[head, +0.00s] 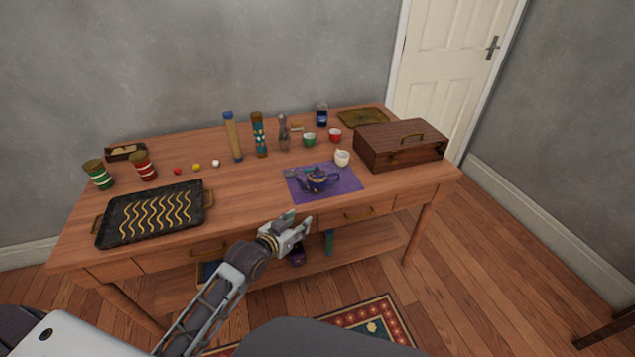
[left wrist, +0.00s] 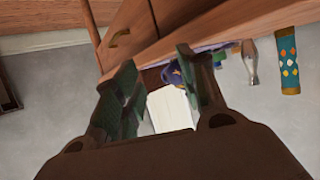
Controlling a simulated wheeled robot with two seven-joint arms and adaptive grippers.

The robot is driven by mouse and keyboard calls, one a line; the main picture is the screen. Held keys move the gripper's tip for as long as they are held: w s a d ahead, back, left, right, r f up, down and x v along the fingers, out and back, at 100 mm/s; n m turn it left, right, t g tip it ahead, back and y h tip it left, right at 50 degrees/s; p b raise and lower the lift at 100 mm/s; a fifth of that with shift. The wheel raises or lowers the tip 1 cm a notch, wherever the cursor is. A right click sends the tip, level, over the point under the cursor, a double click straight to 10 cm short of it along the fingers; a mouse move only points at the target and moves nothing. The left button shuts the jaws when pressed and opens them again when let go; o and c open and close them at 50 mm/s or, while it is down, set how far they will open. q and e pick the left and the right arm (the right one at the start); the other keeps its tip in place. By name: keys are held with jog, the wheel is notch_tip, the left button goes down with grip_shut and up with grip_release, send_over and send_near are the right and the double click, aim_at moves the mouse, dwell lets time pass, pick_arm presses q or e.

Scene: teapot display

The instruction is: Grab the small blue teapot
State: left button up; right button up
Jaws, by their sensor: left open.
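The small blue teapot (head: 317,180) stands upright on a purple cloth (head: 348,183) near the table's front edge, with gold trim and a handle on its right. My left gripper (head: 296,223) is open and empty, in front of the table edge and below-left of the teapot in the head view, apart from it. In the left wrist view, the teapot (left wrist: 172,74) shows partly between and beyond the open fingers (left wrist: 156,62); the right finger hides part of it. My right gripper is not in view.
The wooden table (head: 255,197) has a front edge and drawers close to my left gripper. A white cup (head: 342,158) and wooden box (head: 400,146) stand behind and right of the teapot. A black tray (head: 152,213) lies left. Bottles (head: 284,134) and tubes (head: 233,137) stand behind.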

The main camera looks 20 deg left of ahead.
aim_at(317, 169)
pick_arm(q)
jog(key=w+a+r+t+h, duration=0.1)
jog(key=w+a+r+t, duration=0.1)
jog(key=w+r+t, duration=0.2)
notch_tip(317, 169, up, 3)
jog(key=shift+w+a+f+h, duration=0.15)
jog(key=shift+w+h, duration=0.15)
jog(key=shift+w, duration=0.6)
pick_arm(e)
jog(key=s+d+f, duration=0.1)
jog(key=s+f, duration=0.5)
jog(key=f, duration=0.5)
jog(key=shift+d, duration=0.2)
pick_arm(q)
jog(key=shift+w, duration=0.15)
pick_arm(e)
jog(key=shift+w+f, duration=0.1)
pick_arm(q)
jog(key=shift+x, duration=2.05)
jog(key=shift+w+b, duration=0.35)
jog(key=shift+w, duration=0.2)
jog(key=shift+x, duration=1.45)
jog(key=shift+w, duration=0.1)
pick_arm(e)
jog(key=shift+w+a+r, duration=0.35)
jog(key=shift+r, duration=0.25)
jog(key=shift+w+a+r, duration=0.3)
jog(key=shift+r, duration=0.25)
pick_arm(q)
jog(key=shift+w, duration=0.15)
